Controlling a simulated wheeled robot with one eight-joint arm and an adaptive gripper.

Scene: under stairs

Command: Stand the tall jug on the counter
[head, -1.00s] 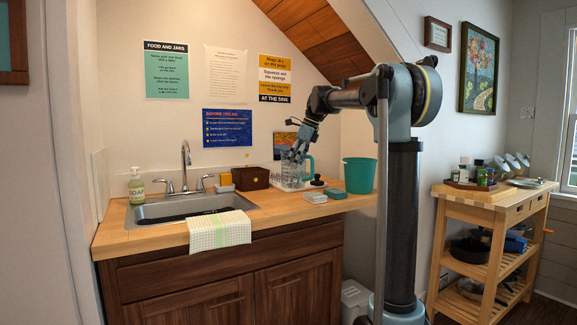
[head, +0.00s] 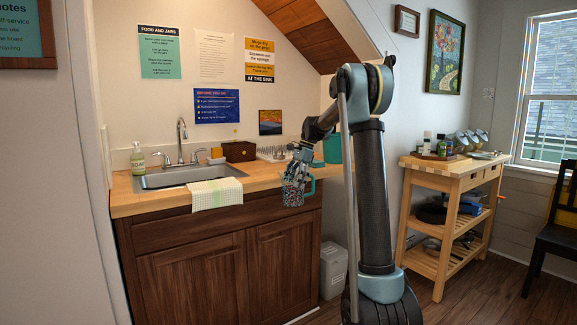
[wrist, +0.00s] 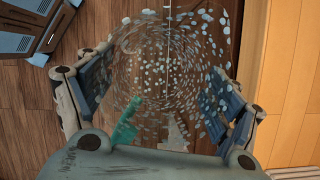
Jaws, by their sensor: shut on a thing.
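The tall jug (head: 293,194) is clear with coloured speckles and has a teal handle (head: 310,187). My gripper (head: 297,179) is shut on it near the top, and the jug looks roughly upright. It hangs in front of the counter's cabinet, with its body below the level of the worktop. In the wrist view the see-through jug (wrist: 170,65) is between the fingers, with its handle (wrist: 126,122) low in the picture. The wooden counter (head: 150,203) also shows at the right in the wrist view (wrist: 297,90).
On the counter are a sink (head: 185,178) with a towel (head: 216,193), a soap bottle (head: 138,159), a brown box (head: 239,151), a drying rack (head: 270,154) and a teal bin (head: 332,149). A wooden cart (head: 450,172) stands right. A white bin (head: 333,269) stands on the floor.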

